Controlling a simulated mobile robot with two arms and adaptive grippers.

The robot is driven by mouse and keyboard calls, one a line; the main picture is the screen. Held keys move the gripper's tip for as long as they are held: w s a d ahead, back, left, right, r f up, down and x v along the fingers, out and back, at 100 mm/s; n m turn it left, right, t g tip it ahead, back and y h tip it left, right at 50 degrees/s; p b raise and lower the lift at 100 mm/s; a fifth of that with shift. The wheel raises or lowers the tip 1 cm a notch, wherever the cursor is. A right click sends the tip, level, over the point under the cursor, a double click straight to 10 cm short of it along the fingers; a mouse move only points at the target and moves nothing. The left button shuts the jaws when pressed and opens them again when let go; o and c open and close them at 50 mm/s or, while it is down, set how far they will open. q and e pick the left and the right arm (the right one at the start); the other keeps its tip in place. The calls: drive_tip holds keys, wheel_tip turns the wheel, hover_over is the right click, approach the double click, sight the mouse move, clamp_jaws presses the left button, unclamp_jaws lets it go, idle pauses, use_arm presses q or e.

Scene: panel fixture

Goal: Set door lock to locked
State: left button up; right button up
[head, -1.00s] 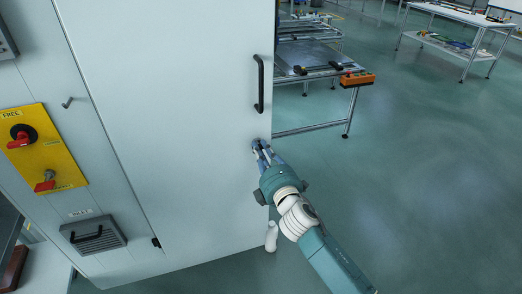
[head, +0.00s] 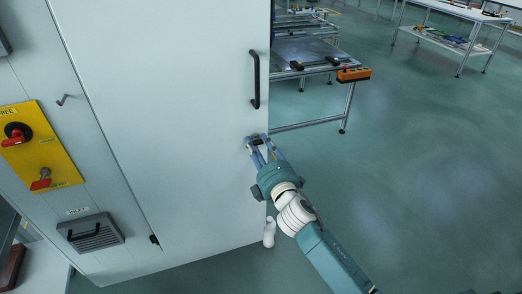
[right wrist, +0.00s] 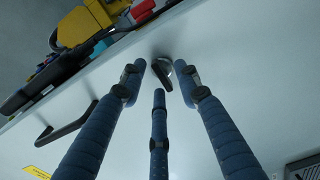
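The door (head: 170,110) is a large pale panel with a black bar handle (head: 256,80) near its right edge. The handle also shows in the right wrist view (right wrist: 66,130). The door lock (right wrist: 163,70), a small dark turn piece with a shiny rim, sits on the door below the handle. My right gripper (head: 257,142) is at the lock, with its fingers apart. In the right wrist view, the gripper (right wrist: 159,76) has blue fingers spread around the lock; contact cannot be told. In the head view the fingers mostly hide the lock. My left gripper is out of view.
A yellow panel (head: 45,165) with red switches is at the left, above a grey vent box (head: 92,233). A metal-framed table (head: 310,52) with an orange box (head: 354,74) stands behind the door's right edge. The floor at the right is clear.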

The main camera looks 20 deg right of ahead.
drive_tip(key=s, duration=1.2)
drive_tip(key=shift+d, duration=0.2)
drive_tip(key=shift+w, duration=0.1)
drive_tip(key=s+d+f+m+g, duration=0.1)
drive_tip(key=s+f+m+g, duration=0.2)
drive_tip(key=f, duration=1)
drive_tip(key=s+d+f+m+g, duration=0.15)
drive_tip(key=s+f, duration=0.25)
drive_tip(key=f, duration=0.8)
drive_tip(key=s+f+m+g, duration=0.3)
drive_tip(key=s+f+g, duration=0.1)
drive_tip(key=f, duration=0.9)
drive_tip(key=s+f+m+g, duration=0.3)
drive_tip(key=s+f+g, duration=0.1)
drive_tip(key=s+f, duration=1)
drive_tip(key=s+f+m+g, duration=0.2)
drive_tip(key=s+f, duration=0.2)
drive_tip(key=s, duration=0.7)
drive_tip(key=s+f+m+g, duration=0.2)
drive_tip(key=s+f, duration=0.3)
drive_tip(key=s, duration=0.7)
drive_tip(key=shift+s+d+f+m+h, duration=0.2)
drive_tip(key=shift+s+d+m+h, duration=0.15)
drive_tip(key=shift+m, duration=0.3)
